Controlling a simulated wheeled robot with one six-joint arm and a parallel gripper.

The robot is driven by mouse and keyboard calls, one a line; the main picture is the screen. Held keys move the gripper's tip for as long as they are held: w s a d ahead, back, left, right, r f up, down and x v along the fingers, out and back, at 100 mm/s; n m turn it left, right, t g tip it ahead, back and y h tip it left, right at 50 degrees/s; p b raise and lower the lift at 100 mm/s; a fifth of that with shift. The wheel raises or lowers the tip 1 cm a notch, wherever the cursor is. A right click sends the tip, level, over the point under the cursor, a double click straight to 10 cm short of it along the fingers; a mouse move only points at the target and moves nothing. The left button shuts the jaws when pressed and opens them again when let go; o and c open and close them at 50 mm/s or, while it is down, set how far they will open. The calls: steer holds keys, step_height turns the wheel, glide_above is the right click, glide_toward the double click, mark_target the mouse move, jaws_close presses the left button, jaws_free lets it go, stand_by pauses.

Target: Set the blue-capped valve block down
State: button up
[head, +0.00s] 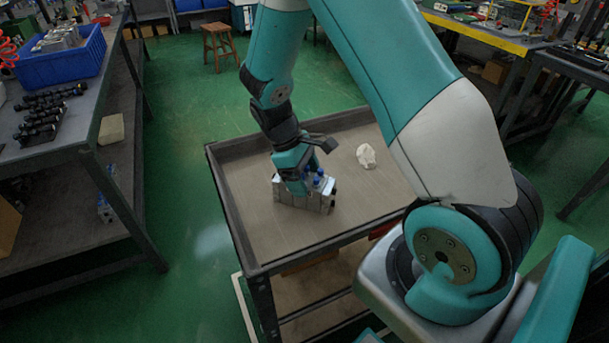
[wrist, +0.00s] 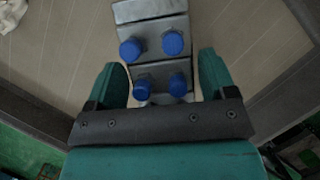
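The valve block (head: 305,196) is a grey metal body with several blue caps. In the head view it appears to rest upright on the top of the cart (head: 262,236). In the wrist view the valve block (wrist: 153,42) runs up from between the fingers. My gripper (head: 293,180) is low over the block. In the wrist view my gripper (wrist: 163,75) has one finger on each side of the block, with narrow gaps beside it, so it looks open around the block. The lower end of the block is hidden behind the gripper body.
A crumpled white cloth (head: 366,156) lies on the cart to the right of the block. The cart has a raised dark rim (head: 232,222). Bare cart top lies in front of and behind the block. A workbench with a blue bin (head: 62,62) stands at the left.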

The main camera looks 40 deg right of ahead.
steer(key=shift+o, duration=1)
steer(key=p+v, duration=0.1)
steer(key=v, duration=1.6)
steer(key=s+a+r+t+y+p, duration=0.2)
steer(key=s+a+r+y, duration=0.1)
steer(key=s+a+r, duration=0.3)
steer(key=s+a+r+n+t+y+p, duration=0.1)
steer(key=s+a+r, duration=0.4)
steer(key=s+a, duration=0.5)
steer(key=s+t+y+p, duration=0.1)
steer(key=s+y, duration=0.1)
steer(key=s, duration=0.2)
steer(key=shift+s+a+r, duration=0.3)
steer(key=shift+a+r, duration=0.05)
steer(key=shift+r, duration=0.05)
